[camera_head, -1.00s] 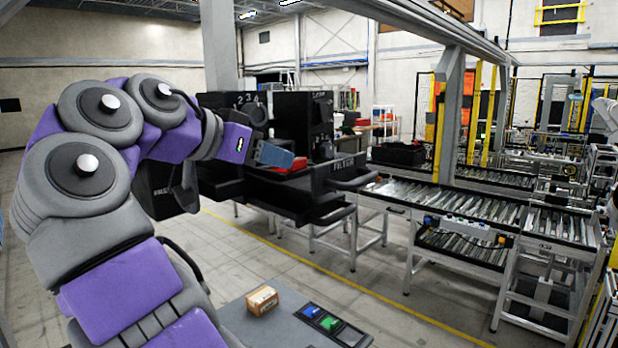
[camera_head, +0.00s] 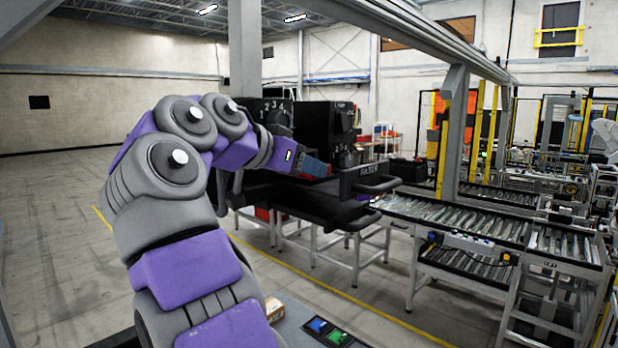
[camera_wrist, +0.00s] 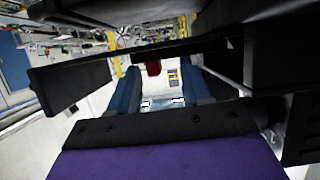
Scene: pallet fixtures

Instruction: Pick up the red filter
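The red filter (camera_head: 319,166) is a small red piece at the black fixture in the head view, right at the end of my arm and partly hidden by my gripper (camera_head: 309,167). In the wrist view the red filter (camera_wrist: 153,68) shows ahead, in the gap between the two blue fingers of my gripper (camera_wrist: 163,82). The fingers stand apart, with clear space on both sides of the red piece. I see no contact. How deep the filter lies between the fingers I cannot tell.
A black tray labelled as filter (camera_head: 368,185) with handle bars juts out around the gripper. Black panels (camera_wrist: 85,82) close in on the wrist view's left and right. Roller conveyors (camera_head: 470,225) stand to the right. Open floor (camera_head: 60,220) lies to the left.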

